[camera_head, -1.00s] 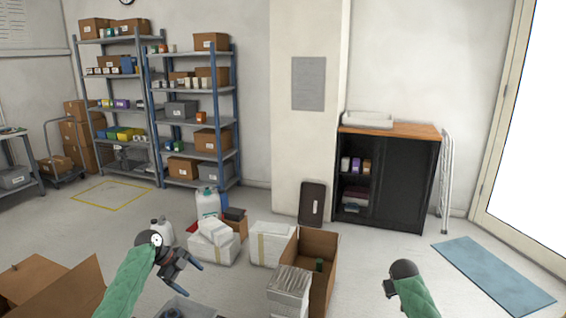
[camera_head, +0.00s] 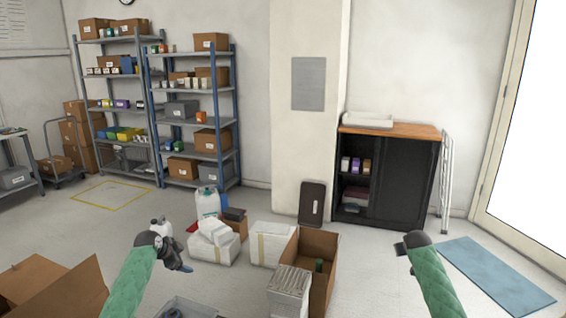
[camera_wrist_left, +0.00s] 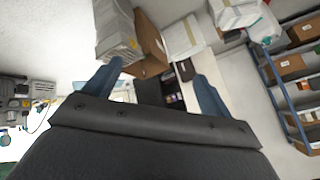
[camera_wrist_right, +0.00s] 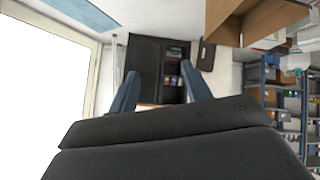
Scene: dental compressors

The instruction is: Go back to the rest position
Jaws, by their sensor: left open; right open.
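My left gripper (camera_head: 180,262) is raised in front of the floor boxes in the head view. In the left wrist view its two blue fingers (camera_wrist_left: 155,90) stand wide apart with nothing between them. My right gripper (camera_head: 402,246) is raised at the right of the head view, to the right of the open cardboard box. In the right wrist view its two blue fingers (camera_wrist_right: 160,88) are apart and empty, with the black cabinet far behind them. Neither gripper touches anything that I can see.
An open cardboard box (camera_head: 320,268) and a white stack (camera_head: 289,292) stand between my arms. White packages (camera_head: 215,250) lie behind. Another open carton (camera_head: 60,290) is at lower left. A black cabinet (camera_head: 400,180) stands by the wall. A blue mat (camera_head: 495,275) lies right.

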